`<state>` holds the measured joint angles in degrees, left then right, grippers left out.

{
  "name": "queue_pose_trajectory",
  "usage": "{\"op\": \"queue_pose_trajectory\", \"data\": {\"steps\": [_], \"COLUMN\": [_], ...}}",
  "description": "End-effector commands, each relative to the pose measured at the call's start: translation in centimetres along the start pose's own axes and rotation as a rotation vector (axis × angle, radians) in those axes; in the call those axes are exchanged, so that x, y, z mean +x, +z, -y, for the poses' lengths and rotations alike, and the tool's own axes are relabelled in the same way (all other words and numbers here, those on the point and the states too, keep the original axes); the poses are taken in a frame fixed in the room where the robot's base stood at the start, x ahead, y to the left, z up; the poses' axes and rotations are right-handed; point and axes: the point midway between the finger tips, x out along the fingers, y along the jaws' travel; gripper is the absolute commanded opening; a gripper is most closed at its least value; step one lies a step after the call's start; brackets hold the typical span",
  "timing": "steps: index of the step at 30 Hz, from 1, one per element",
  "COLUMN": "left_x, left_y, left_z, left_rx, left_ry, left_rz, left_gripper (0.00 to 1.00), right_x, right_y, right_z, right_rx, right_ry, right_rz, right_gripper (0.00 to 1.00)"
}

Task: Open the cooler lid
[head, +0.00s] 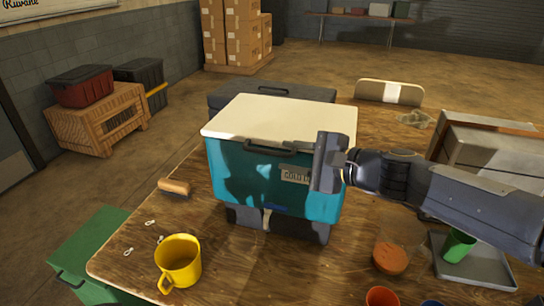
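The cooler (238,175) stands on the wooden table in the head view, with a teal body and a dark base. Its cream lid (280,115) lies flat on top and looks closed. A dark handle (272,149) shows on the front, just under the lid. My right gripper (322,165) is at the cooler's right front corner, beside the label and close to the lid edge. I cannot tell whether it touches the cooler. Its fingers overlap from this angle, so their opening is hidden. My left gripper is not in view.
A yellow mug (178,262) and a brush (174,187) are left on the table. A grey tray (490,268) with a green cup (458,246) and a glass with orange contents (390,260) are at right. A dark case (225,97) stands behind the cooler.

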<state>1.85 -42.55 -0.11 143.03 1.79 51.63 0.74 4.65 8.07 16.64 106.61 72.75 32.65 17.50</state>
Motion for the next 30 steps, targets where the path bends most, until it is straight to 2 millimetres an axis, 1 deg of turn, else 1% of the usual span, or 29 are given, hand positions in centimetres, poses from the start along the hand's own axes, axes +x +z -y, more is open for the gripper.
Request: {"op": "queue_pose_trajectory", "data": {"steps": [1, 3, 9, 13, 20, 21, 28, 30], "left_x": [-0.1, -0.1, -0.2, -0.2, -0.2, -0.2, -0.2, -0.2], "left_y": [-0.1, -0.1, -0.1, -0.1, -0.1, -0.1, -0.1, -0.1], "left_z": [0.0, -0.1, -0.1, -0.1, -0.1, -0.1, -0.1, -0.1], "left_rx": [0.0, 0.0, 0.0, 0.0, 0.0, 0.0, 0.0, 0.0], "left_ry": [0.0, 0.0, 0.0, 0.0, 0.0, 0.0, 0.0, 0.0], "left_rz": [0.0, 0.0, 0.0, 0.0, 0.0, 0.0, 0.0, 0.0], "left_gripper": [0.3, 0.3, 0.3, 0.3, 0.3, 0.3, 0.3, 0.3], "right_x": [1.0, 2.2, 4.7, 5.4, 5.5, 5.5, 5.5, 5.5], "right_y": [0.1, 0.1, 0.1, 0.1, 0.0, 0.0, 0.0, 0.0], "right_z": [-0.1, -0.1, 0.0, -0.1, -0.1, -0.1, -0.1, -0.1], "right_rx": [0.002, 0.001, -0.002, -0.002, -0.003, -0.003, -0.003, -0.003], "right_ry": [0.003, 0.004, 0.003, 0.002, 0.002, 0.002, 0.002, 0.002], "right_rz": [0.003, 0.003, 0.001, 0.001, -0.001, -0.001, -0.001, -0.001], "right_gripper": [0.32, 0.32, 0.32, 0.32, 0.32, 0.31, 0.01, 0.0]}}
